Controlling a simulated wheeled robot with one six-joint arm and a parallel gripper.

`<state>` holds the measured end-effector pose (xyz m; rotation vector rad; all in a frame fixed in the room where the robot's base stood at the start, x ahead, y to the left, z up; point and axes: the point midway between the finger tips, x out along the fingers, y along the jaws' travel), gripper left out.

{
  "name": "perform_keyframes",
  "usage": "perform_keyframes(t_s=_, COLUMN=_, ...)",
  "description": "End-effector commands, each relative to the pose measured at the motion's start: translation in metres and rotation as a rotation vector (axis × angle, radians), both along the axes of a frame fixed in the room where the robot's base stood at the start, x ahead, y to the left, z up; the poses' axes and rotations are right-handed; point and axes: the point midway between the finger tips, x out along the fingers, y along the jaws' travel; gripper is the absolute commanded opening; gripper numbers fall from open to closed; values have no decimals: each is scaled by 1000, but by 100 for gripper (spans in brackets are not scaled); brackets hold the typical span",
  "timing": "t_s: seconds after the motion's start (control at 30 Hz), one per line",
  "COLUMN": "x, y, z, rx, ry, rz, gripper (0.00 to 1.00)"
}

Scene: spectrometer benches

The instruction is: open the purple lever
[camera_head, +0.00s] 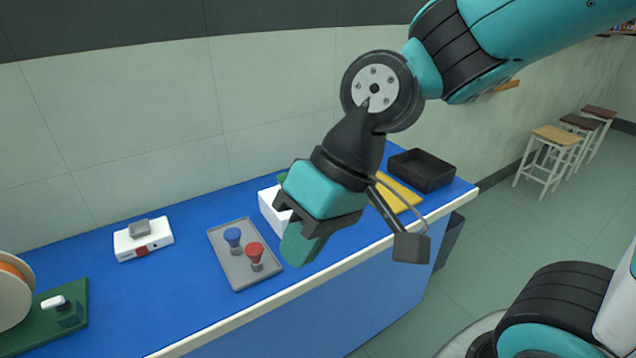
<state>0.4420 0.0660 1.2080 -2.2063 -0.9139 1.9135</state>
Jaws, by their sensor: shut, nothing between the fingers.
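I cannot make out a purple lever in the head camera view. My gripper (300,248) is shut and empty. It points down and to the left, above the front part of the blue bench (190,290). It hides part of a white box (270,207) behind it. A green board (75,295) at the left end of the bench carries a small dark part with a white piece on it, but no purple shows there.
A white device (155,242) stands farther left. A black bin (420,171) and a yellow item (402,190) are at the right. Stools (550,150) stand beyond.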

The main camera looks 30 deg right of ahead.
Motion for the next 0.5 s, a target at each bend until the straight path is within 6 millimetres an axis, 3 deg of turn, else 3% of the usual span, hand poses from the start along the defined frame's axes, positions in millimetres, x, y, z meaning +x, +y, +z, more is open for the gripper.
perform_keyframes(t_s=0.13, x=78, y=11, z=-28, rx=256, ry=155, rz=-409, gripper=0)
perform_keyframes(t_s=0.27, x=153, y=-3, z=-54, rx=556, ry=335, rz=-837, gripper=0)
perform_keyframes(t_s=0.37, x=207, y=-36, z=-80, rx=811, ry=495, rz=-1178, gripper=0)
perform_keyframes(t_s=0.5, x=260, y=-107, z=-126, rx=1199, ry=718, rz=-1624, gripper=0)
